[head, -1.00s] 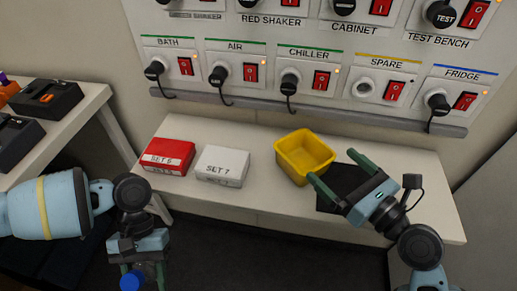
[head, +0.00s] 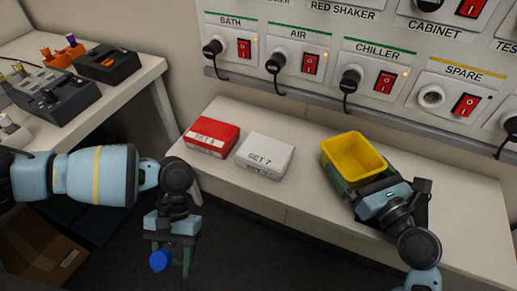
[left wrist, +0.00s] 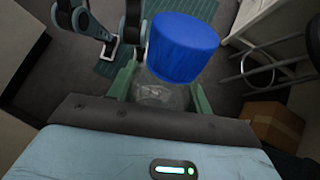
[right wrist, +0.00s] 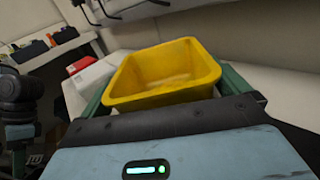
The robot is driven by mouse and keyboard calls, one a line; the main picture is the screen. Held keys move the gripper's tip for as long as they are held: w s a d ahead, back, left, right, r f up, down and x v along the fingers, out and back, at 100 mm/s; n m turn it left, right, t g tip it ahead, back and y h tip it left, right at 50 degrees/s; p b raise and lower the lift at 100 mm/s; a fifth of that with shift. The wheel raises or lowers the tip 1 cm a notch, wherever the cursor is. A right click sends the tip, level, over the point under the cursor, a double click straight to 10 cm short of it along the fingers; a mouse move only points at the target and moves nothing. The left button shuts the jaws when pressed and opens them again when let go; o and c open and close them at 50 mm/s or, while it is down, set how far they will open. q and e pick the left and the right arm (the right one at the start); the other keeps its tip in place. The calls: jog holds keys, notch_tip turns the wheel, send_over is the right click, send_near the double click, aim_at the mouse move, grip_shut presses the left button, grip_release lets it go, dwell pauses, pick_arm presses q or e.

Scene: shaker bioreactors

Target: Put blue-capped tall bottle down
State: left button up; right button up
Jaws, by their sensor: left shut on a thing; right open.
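The blue-capped tall bottle shows mainly as its blue cap (head: 160,261) at the lower left of the head view. In the left wrist view the blue cap (left wrist: 183,46) is large, with a clear body partly seen below it. My left gripper (head: 172,262) is shut on the bottle and holds it over the dark floor, in front of the bench. My right gripper (right wrist: 165,95) is open, with its fingers on either side of the yellow bin (right wrist: 165,75). In the head view the yellow bin (head: 354,157) stands on the bench and hides part of that gripper.
A red SET 5 box (head: 212,136) and a white SET 7 box (head: 265,155) sit on the white bench (head: 300,205). A side table (head: 120,100) at the left carries dark devices (head: 108,64). A cardboard box (head: 45,255) lies on the floor. Switch panels line the wall.

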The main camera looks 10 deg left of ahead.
jog(key=c, duration=0.7)
pick_arm(q)
jog(key=shift+w+d+r, duration=0.1)
jog(key=shift+w+d, duration=0.1)
jog(key=shift+d, duration=0.15)
pick_arm(e)
jog(key=shift+c, duration=0.2)
pick_arm(q)
jog(key=w+d+r+n+h, duration=0.4)
jog(key=d+r, duration=0.5)
jog(key=d, duration=0.4)
jog(key=w+d+r+n+h, duration=0.4)
jog(key=d+r, duration=0.4)
jog(key=d, duration=0.4)
jog(key=w+d+r+n+t+h, duration=0.35)
jog(key=w+d+r+n, duration=0.2)
jog(key=r, duration=0.35)
jog(key=w+d+r+n+t+h, duration=0.35)
jog(key=w+d+r+t, duration=0.2)
jog(key=w+r, duration=0.2)
notch_tip(320, 180, down, 10)
jog(key=shift+s+r+g, duration=0.2)
jog(key=shift+g, duration=0.1)
